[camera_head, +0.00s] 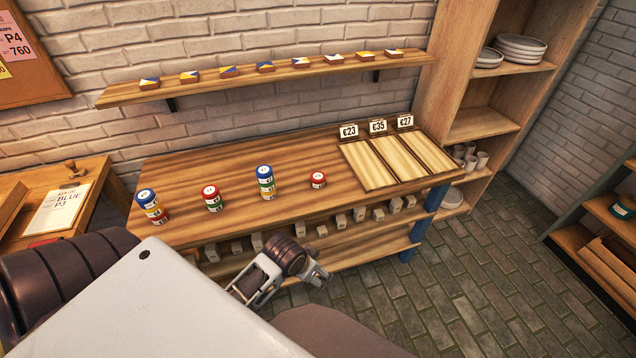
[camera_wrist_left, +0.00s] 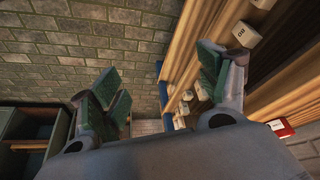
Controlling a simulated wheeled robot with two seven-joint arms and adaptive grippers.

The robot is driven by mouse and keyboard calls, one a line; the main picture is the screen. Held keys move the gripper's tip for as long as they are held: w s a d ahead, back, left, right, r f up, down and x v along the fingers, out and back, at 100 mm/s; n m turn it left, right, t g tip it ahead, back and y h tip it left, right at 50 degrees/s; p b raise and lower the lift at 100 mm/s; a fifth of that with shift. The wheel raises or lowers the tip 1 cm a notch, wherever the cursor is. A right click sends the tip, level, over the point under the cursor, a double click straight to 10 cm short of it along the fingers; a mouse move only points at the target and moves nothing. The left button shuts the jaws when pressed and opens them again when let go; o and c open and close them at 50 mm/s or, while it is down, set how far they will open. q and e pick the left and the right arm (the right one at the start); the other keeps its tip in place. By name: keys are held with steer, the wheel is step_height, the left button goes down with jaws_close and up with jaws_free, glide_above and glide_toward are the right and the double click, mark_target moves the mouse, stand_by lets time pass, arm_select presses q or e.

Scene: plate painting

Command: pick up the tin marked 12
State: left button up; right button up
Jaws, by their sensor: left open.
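Several small tins stand on the wooden bench (camera_head: 290,215) in the head view. From left they are a blue, yellow and red stack (camera_head: 153,206), a red and green stack (camera_head: 212,199), a taller stack with a blue top (camera_head: 265,182), and a single red tin (camera_head: 318,180). Their numbers are too small to read, so I cannot tell which is 12. My left gripper (camera_head: 318,276) is in front of the bench, apart from the tins. In the left wrist view its green-padded fingers (camera_wrist_left: 163,88) are spread with nothing between them. My right gripper is not in view.
Three pale trays with price cards (camera_head: 378,126) lie at the bench's right end. Pale blocks (camera_head: 340,221) fill the shelf below the bench top. A wall shelf (camera_head: 215,86) holds small patterned tiles. The brick floor (camera_head: 480,270) at right is clear.

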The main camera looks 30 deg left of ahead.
arm_select(q)
steer(key=w+a+r+t+h, duration=0.1)
steer(key=w+a+r+t, duration=0.35)
steer(key=w+a, duration=0.5)
steer(key=n+t, duration=0.1)
steer(key=t, duration=0.4)
glide_toward(315, 178)
steer(key=shift+s+d+r+g+y+b, duration=0.15)
steer(key=shift+s+r, duration=0.15)
steer(key=shift+s, duration=0.15)
steer(key=shift+s+a+r+g+y+b, duration=0.1)
steer(key=shift+s+r+y+b, duration=0.05)
steer(key=shift+s+r, duration=0.25)
steer(key=shift+d, duration=0.1)
steer(key=shift+f, duration=0.1)
steer(key=shift+x, duration=4.2)
steer(key=shift+w, duration=0.15)
